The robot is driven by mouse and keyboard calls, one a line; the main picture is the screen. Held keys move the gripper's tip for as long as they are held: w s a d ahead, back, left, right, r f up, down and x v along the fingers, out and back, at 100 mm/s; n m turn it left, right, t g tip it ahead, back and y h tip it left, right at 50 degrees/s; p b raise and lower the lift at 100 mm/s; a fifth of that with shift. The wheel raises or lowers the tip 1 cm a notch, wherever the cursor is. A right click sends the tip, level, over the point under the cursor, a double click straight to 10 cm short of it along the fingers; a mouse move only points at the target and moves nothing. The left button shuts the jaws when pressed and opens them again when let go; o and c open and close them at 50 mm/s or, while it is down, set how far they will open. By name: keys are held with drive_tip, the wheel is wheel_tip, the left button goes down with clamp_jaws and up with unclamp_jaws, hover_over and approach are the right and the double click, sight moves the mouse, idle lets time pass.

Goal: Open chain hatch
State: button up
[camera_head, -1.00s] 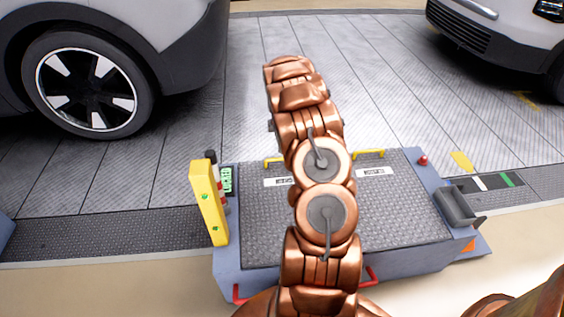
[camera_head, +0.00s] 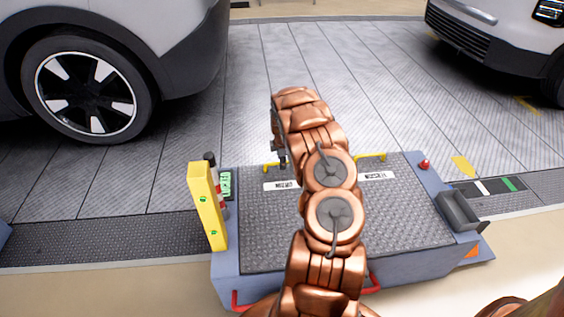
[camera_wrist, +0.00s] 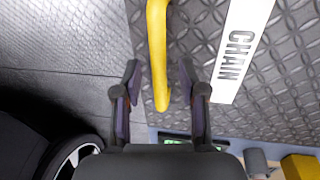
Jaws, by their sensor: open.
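The chain hatch is a dark diamond-plate cover (camera_head: 265,225) lying flat and closed in a blue-grey frame. A white label (camera_wrist: 239,50) reading CHAIN is on it, and it shows in the head view (camera_head: 281,185) at the left. A yellow bar handle (camera_wrist: 157,50) stands beside the label; in the head view the left handle (camera_head: 270,165) is partly hidden by my gripper. My gripper (camera_wrist: 159,82) is open, with its two fingers on either side of the handle's near end in the wrist view. I see no contact, and the height gap cannot be told.
A second yellow handle (camera_head: 371,155) and label (camera_head: 376,175) are at the right. A yellow post (camera_head: 207,207) with a green panel (camera_head: 226,185) stands at the left. A grey tray (camera_head: 459,210) and red button (camera_head: 423,165) are at the right. Vehicles stand behind.

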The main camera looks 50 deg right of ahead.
clamp_jaws()
idle(0.4)
idle(0.4)
